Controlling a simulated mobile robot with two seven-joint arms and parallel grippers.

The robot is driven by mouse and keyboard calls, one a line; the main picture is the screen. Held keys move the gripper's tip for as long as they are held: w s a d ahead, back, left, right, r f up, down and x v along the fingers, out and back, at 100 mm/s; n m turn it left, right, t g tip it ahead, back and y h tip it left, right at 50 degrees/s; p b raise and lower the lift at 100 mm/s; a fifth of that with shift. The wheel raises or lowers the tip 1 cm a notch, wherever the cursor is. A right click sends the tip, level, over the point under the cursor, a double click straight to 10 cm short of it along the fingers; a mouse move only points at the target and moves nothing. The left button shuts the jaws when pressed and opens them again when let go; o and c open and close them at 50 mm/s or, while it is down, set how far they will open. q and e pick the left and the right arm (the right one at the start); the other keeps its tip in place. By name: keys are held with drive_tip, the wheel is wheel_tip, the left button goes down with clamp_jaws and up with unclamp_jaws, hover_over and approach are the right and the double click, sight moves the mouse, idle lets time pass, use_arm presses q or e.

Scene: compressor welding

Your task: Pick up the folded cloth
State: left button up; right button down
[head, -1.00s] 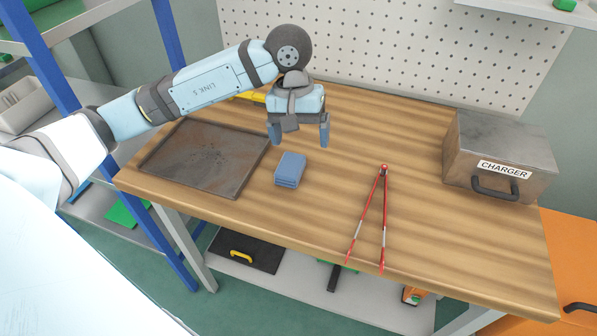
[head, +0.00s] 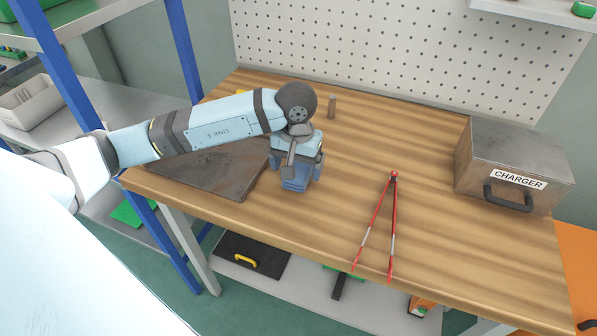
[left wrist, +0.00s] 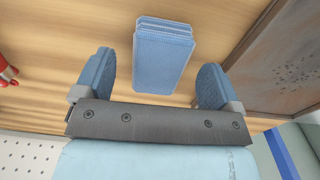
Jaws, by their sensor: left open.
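The folded cloth (left wrist: 162,60) is a small blue stack lying on the wooden workbench. In the left wrist view it sits between my left gripper's two blue fingers, a little beyond their tips, with clear gaps on both sides. In the head view the cloth (head: 297,185) is partly hidden under my left gripper (head: 296,180), which is above it. My left gripper is open and empty. It also shows in the left wrist view (left wrist: 155,85). My right gripper is in none of the views.
A dark metal tray (head: 222,178) lies left of the cloth. Red-handled dividers (head: 379,220) lie to the right, and a metal charger box (head: 480,160) stands at the bench's right end. The bench between dividers and charger is clear.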

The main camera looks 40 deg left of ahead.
use_arm(q)
wheel_tip(320, 180, down, 2)
drive_tip(key=shift+f, duration=0.15)
drive_tip(key=c, duration=1)
wheel_tip(320, 180, up, 20)
drive_tip(key=p, duration=0.1)
